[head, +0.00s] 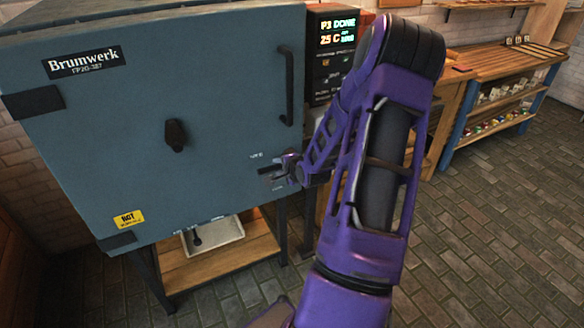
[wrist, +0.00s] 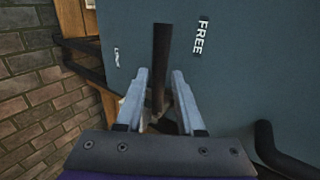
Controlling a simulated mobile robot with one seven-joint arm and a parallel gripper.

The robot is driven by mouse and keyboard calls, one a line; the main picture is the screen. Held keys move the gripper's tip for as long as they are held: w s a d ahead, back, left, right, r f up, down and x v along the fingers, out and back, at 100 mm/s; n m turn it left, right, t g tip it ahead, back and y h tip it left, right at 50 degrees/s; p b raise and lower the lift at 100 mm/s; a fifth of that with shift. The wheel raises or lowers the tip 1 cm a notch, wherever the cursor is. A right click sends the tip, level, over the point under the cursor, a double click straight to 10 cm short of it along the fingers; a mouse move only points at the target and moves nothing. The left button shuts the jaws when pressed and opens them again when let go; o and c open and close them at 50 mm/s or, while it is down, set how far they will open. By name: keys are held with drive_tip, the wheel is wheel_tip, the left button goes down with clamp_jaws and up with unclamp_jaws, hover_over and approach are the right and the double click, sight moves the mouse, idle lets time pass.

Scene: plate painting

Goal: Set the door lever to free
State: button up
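The door lever (head: 267,169) is a dark bar on the right part of the blue-grey kiln door (head: 110,130). It points left in the head view, between a small label above and one below. In the wrist view the lever (wrist: 160,60) points up, with the FREE label (wrist: 202,36) to its right and a partly readable label (wrist: 116,57) to its left. My gripper (head: 284,171) is at the lever. Its two fingers (wrist: 160,98) stand apart on either side of the bar, with gaps visible. The lever's base is partly hidden by the fingers.
A dark door handle (head: 287,87) stands out above the lever, near the lit control panel (head: 334,50). A black knob (head: 175,135) sits mid-door. A wooden shelf (head: 225,262) is under the kiln, and a workbench (head: 500,62) stands at the right. The brick floor there is clear.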

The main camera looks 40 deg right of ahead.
drive_tip(key=p+v, duration=0.2)
drive_tip(key=v, duration=1.2)
drive_tip(key=shift+s+r, duration=0.25)
drive_tip(key=shift+r, duration=0.05)
